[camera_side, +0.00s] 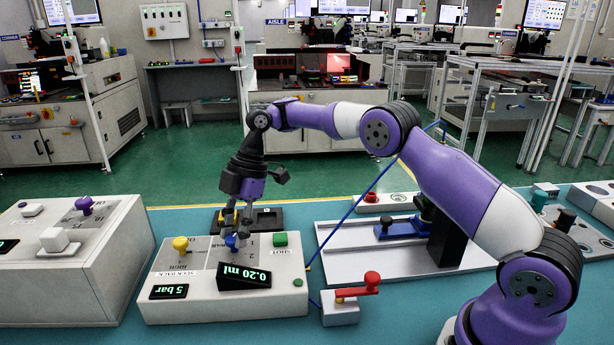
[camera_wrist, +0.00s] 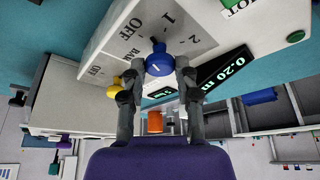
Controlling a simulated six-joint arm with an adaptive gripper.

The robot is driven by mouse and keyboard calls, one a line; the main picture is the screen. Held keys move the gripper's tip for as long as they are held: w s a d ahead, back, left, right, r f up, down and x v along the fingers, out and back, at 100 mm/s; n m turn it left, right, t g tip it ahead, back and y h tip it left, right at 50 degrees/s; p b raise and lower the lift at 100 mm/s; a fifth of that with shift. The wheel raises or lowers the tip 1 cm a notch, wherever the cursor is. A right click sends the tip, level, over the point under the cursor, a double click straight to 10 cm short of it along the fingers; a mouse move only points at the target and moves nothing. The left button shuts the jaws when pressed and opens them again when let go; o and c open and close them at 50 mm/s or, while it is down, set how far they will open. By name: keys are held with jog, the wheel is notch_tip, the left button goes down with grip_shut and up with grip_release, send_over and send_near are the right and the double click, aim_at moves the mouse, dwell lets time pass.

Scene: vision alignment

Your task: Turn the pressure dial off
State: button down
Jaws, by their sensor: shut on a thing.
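The pressure dial is a blue knob (camera_wrist: 158,62) on the sloped top of a light grey control box (camera_side: 210,305). Labels OFF, 1, 2 and BAR are printed around it. In the side view the knob (camera_side: 236,241) shows just below my fingertips. My gripper (camera_side: 237,229) points down at the box, and in the wrist view its fingers (camera_wrist: 159,72) stand on either side of the knob, shut on it. A display (camera_side: 168,291) reads 5 bar.
A yellow knob (camera_side: 180,244) stands left of the blue one. A 0.20 ml display (camera_side: 244,275) is in front, with a green SHOT button (camera_side: 280,239) to the right. A red-handled lever (camera_side: 358,289) stands beside the box. A larger box (camera_side: 90,265) is at left.

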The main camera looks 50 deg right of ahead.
jog(key=shift+f, duration=0.1)
dwell(0.3)
jog(key=c, duration=0.6)
grip_release()
